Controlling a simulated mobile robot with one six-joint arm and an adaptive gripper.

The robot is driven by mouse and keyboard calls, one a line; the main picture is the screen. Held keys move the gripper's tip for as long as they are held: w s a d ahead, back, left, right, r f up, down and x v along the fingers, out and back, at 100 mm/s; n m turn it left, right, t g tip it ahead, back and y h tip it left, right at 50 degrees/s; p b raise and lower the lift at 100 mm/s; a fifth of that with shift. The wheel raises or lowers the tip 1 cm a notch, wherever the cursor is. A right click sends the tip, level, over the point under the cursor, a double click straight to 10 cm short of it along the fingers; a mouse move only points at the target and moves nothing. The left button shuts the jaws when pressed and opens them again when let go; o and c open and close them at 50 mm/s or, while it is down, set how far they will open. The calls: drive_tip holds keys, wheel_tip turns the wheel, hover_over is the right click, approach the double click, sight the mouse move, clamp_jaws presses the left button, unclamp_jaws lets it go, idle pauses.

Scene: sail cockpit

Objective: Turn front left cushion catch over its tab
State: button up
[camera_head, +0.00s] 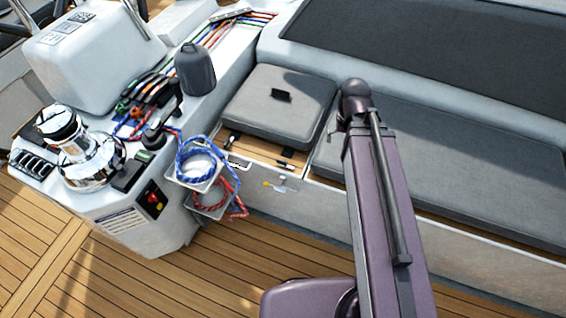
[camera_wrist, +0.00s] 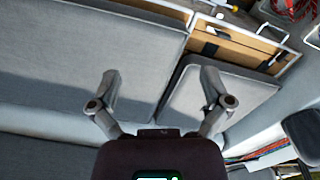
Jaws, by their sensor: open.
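The small square grey cushion (camera_head: 275,105) lies on the bench seat, with a wooden strip along its front edge.
A long grey cushion (camera_head: 470,165) lies to the right of the small one. Coiled blue and red ropes (camera_head: 203,165) hang at the left near the front left catch. A chrome winch (camera_head: 88,160) and a dark rounded object (camera_head: 195,70) stand further left. Bare wooden deck lies in front.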

drive_tip(key=w+a+f+m+b, duration=0.2)
drive_tip(key=w+a+f+b, duration=0.6)
drive_tip(key=a+f+b, duration=0.15)
drive_tip(key=m+b, duration=0.2)
drive_tip(key=b, duration=0.4)
hover_over(282, 161)
wheel_tip(282, 161, down, 7)
drive_tip(key=shift+f, duration=0.15)
wheel_tip(282, 161, down, 14)
drive_tip(key=b, duration=1.4)
drive_tip(key=shift+r, duration=0.25)
